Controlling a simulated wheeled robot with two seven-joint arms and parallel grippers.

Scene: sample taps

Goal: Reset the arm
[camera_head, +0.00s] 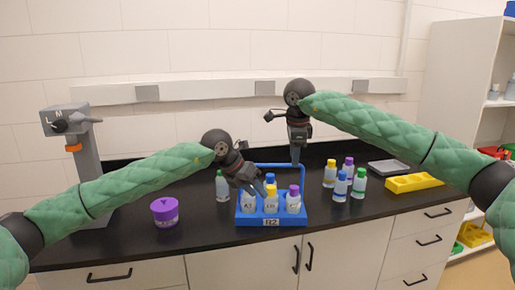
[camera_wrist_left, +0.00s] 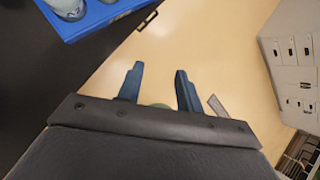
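My left gripper (camera_head: 262,192) hangs tilted over the blue rack (camera_head: 272,222) labelled B2, close to the bottle tops in the head view. In the left wrist view its two fingers (camera_wrist_left: 160,85) are apart with no object gripped; the rack corner (camera_wrist_left: 112,12) shows at the top left. My right gripper (camera_head: 296,160) points down behind the rack, near its raised blue handle; its fingers are seen edge-on, so their opening cannot be told.
A green-capped bottle (camera_head: 222,188) stands left of the rack, and a purple-lidded jar (camera_head: 165,212) further left. Several capped bottles (camera_head: 341,187) stand right of the rack. A yellow tray (camera_head: 414,183) and a grey tray (camera_head: 389,168) lie at the right. A grey tap device (camera_head: 85,160) stands left.

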